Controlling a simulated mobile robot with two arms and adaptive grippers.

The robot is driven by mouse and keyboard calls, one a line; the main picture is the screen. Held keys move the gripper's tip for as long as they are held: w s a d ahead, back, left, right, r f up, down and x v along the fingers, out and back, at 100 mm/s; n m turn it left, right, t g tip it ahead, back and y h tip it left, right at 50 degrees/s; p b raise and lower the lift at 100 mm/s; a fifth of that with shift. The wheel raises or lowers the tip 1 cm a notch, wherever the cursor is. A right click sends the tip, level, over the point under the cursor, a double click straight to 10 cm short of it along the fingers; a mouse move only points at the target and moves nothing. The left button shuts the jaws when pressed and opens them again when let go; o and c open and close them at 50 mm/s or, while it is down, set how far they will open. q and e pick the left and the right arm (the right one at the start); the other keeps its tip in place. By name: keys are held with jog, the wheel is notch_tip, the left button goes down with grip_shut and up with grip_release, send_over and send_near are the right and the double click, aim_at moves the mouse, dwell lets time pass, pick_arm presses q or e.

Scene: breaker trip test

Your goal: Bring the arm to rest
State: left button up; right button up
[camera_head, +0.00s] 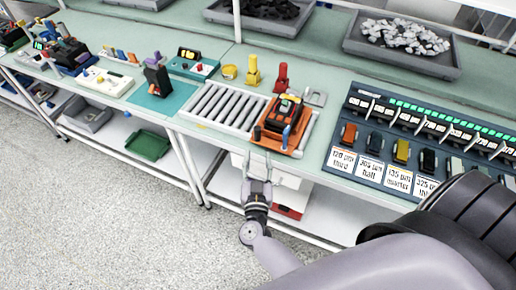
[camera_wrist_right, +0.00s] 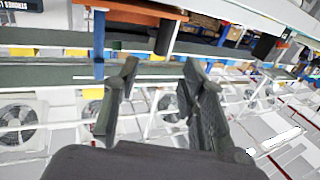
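My right gripper (camera_head: 257,162) is in front of the bench's front edge, below the roller conveyor. It points toward the bench and its two fingers are apart. In the right wrist view the gripper (camera_wrist_right: 160,72) also shows open, with nothing held between the fingers. My right arm (camera_head: 380,268) reaches in from the lower right. The orange fixture (camera_head: 268,136) with a dark breaker (camera_head: 281,115) on it sits at the right end of the conveyor, beyond the gripper and apart from it. My left gripper does not show.
The roller conveyor (camera_head: 222,108) lies on the bench. A panel of labelled slots with coloured breakers (camera_head: 400,151) is at the right. Grey bins (camera_head: 402,45) stand at the back. A green bin (camera_head: 149,145) is on the lower shelf. The floor (camera_head: 110,230) at lower left is clear.

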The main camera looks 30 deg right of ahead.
jog(key=shift+s+a, duration=0.15)
jog(key=shift+s, duration=0.1)
dwell(0.3)
jog(key=s+a+f+n+g+y+b, duration=0.1)
jog(key=s+a+f+n+y, duration=0.15)
jog(key=f, duration=0.65)
jog(key=s+a+f+n+g+y+b, duration=0.2)
jog(key=s+a+f+y, duration=0.15)
jog(key=f, duration=0.65)
jog(key=s+a+f+n+g+y+b, duration=0.1)
jog(key=s+a+f+n+y, duration=0.2)
jog(key=f, duration=0.6)
jog(key=s+d+f+g+y+b, duration=0.1)
jog(key=s+d+f+g, duration=0.15)
jog(key=s+f, duration=0.45)
jog(key=s+d+f+g, duration=0.1)
jog(key=s+f+g, duration=0.2)
jog(key=s+f, duration=0.4)
jog(key=s+d+f+g+b, duration=0.1)
jog(key=s+d+f+g, duration=0.1)
jog(key=s, duration=0.6)
jog(key=s+d+f+g+h, duration=0.1)
jog(key=s+d+f+g, duration=0.2)
jog(key=s, duration=0.5)
jog(key=shift+d+f+n+b, duration=0.4)
jog(key=shift+d+f, duration=0.3)
jog(key=shift+f, duration=0.2)
